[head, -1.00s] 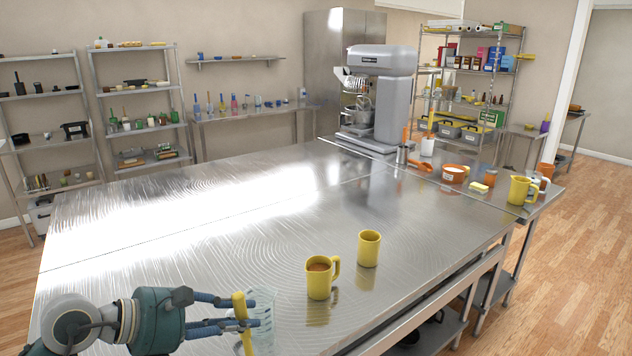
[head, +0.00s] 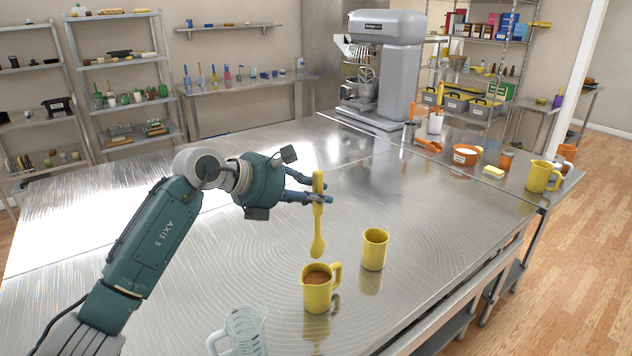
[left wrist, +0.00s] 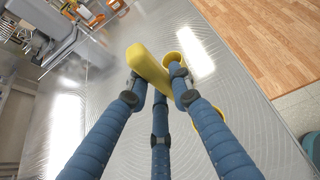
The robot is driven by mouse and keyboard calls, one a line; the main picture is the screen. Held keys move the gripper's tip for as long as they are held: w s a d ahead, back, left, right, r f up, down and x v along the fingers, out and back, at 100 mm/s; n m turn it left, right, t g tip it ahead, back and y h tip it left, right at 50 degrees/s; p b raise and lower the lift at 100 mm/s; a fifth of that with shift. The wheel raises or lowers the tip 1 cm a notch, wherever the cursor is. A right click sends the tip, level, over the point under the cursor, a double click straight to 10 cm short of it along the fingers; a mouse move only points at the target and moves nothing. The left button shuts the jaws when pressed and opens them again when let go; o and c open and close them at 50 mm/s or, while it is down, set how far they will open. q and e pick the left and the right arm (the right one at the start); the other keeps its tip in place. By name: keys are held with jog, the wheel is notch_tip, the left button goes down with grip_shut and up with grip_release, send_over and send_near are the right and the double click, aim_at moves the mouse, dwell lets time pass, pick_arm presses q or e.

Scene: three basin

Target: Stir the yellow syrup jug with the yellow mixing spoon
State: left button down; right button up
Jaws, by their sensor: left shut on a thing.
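The yellow mixing spoon (head: 317,243) hangs upright, bowl end down, from my left gripper (head: 319,197). The gripper is shut on its handle, which also shows between the blue fingers in the left wrist view (left wrist: 148,66). The yellow syrup jug (head: 316,296), filled with brown liquid, stands on the steel table near its front edge. The spoon's bowl is above the jug's rim, slightly apart from it in the picture. Another yellow cup (head: 374,249) stands right of and behind the jug. My right gripper is out of view.
A clear pitcher-like container (head: 243,331) stands at the lower edge of the table. A mixer (head: 385,75) is at the back. An orange pot (head: 466,155), a yellow sponge (head: 493,173) and another yellow jug (head: 541,176) stand at the far right. The middle of the steel table (head: 200,270) is clear.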

aim_at(318, 245)
pick_arm(q)
jog(key=shift+s+r, duration=0.1)
jog(key=shift+r, duration=0.15)
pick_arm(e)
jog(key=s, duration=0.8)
pick_arm(q)
jog(key=shift+s+f+b, duration=0.7)
jog(key=shift+s+b, duration=0.05)
jog(key=shift+b, duration=0.15)
notch_tip(318, 245, down, 4)
jog(key=b, duration=0.3)
jog(key=shift+r, duration=0.15)
notch_tip(318, 245, down, 6)
jog(key=b, duration=0.4)
jog(key=shift+s+f+b, duration=0.1)
jog(key=shift+f+b, duration=0.6)
jog(key=shift+f, duration=0.45)
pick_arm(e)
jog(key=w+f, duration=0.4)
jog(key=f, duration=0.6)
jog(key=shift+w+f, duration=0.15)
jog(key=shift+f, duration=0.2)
